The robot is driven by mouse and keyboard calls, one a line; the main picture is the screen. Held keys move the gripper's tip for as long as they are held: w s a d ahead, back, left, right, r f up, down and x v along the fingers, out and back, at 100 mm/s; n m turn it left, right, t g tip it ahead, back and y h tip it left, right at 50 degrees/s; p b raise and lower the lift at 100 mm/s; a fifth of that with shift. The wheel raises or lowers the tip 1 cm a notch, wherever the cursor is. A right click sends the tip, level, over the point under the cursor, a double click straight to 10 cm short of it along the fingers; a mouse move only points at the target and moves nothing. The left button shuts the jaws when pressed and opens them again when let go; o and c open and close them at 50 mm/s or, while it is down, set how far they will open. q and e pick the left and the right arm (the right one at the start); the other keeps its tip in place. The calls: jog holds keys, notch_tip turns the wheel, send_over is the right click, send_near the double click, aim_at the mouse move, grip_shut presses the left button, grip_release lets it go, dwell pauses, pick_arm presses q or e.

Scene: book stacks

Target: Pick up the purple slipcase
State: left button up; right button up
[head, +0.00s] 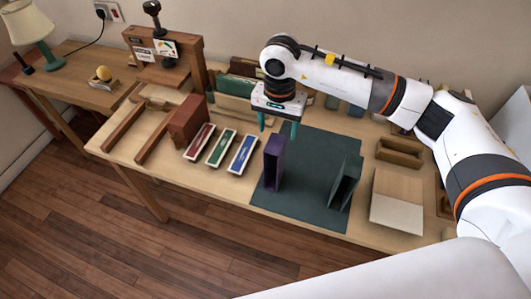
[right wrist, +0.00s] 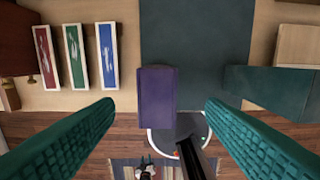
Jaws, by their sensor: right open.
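The purple slipcase (head: 274,160) stands upright on the left part of a dark green mat (head: 308,165) near the table's front edge. In the right wrist view the slipcase (right wrist: 157,97) shows from above, between and beyond my two green fingers. My right gripper (head: 278,128) is open and empty, above and just behind the slipcase in the head view. In the right wrist view the open fingers (right wrist: 157,112) lie to either side of it with gaps, not touching it. My left gripper is not in view.
Red, green and blue boxes (head: 221,148) lie left of the mat. A dark green slipcase (head: 345,182) stands on the mat's right. A wooden tray (head: 400,152) and a pale board (head: 397,200) lie farther right. Wooden stands and books line the back.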

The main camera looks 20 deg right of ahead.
aim_at(276, 142)
jog(key=f, duration=0.1)
jog(key=f+p, duration=0.1)
jog(key=f, duration=0.2)
jog(key=shift+s, duration=0.3)
jog(key=shift+w+f, duration=0.1)
jog(key=shift+f, duration=0.35)
jog(key=shift+w+a+f+p, duration=0.1)
jog(key=shift+f+p, duration=0.5)
jog(key=shift+f, duration=0.05)
jog(key=shift+w+a+f+p, duration=0.1)
jog(key=shift+f+p, duration=0.5)
notch_tip(276, 142, down, 3)
jog(key=shift+w+d, duration=0.1)
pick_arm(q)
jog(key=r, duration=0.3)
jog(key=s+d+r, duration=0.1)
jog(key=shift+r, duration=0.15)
pick_arm(e)
jog(key=shift+c, duration=0.6)
jog(key=c, duration=1.2)
jog(key=shift+c, duration=0.2)
